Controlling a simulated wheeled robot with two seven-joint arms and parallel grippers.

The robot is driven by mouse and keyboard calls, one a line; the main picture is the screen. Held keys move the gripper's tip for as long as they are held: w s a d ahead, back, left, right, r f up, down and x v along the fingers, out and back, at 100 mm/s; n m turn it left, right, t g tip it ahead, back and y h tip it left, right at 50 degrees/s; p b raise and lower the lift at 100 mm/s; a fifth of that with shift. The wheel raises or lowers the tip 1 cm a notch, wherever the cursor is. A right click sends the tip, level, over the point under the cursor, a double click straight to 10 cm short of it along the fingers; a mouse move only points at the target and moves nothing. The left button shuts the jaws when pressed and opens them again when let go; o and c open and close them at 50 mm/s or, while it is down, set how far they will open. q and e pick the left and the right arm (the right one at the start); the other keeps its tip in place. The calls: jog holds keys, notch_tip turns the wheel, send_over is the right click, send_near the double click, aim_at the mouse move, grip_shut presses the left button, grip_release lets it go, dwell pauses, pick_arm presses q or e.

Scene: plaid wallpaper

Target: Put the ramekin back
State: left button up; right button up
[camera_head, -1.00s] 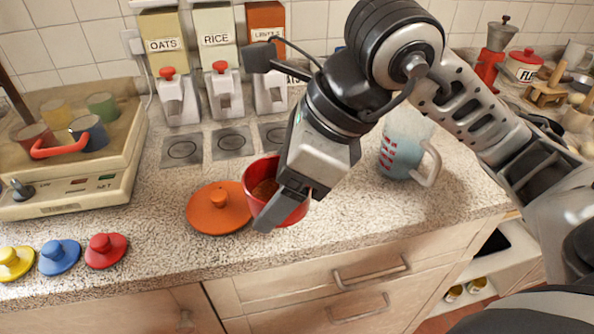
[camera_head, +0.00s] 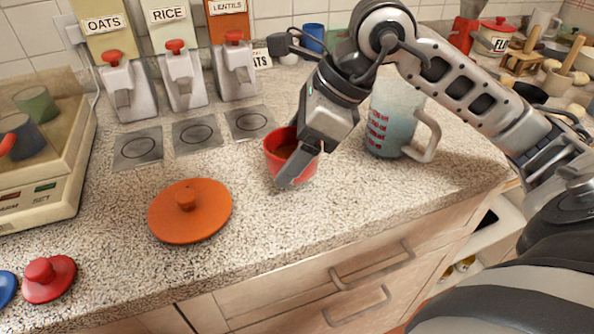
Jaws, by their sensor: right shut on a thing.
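The red ramekin (camera_head: 275,157), with something brown inside, is at the middle of the counter view. My right gripper (camera_head: 293,170) is shut on its rim, one finger across the front and the gripper hiding part of its right side. I cannot tell whether its base touches the counter. A round orange lid (camera_head: 207,219) lies flat on the counter to its left, apart from it. My left gripper is not in view.
A glass measuring jug (camera_head: 388,125) stands close to the right of my gripper. Three grey square pads (camera_head: 195,133) lie before the OATS, RICE and LENTILS dispensers. A scale-like appliance (camera_head: 45,175) is at left, with a red lid (camera_head: 50,279) in front.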

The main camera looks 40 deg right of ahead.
jog(key=shift+w+d+f+b, duration=0.15)
jog(key=shift+d+f+b, duration=0.1)
jog(key=shift+f+b, duration=0.25)
notch_tip(320, 180, down, 3)
jog(key=shift+w+d+r+b, duration=0.1)
jog(key=shift+w+b, duration=0.05)
jog(key=shift+b, duration=0.55)
jog(key=shift+f, duration=0.2)
jog(key=shift+r, duration=0.1)
jog(key=shift+f, duration=0.2)
jog(key=o, duration=1.1)
jog(key=shift+r, duration=0.1)
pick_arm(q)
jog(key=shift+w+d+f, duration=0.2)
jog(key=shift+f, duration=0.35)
pick_arm(e)
jog(key=shift+o, duration=0.2)
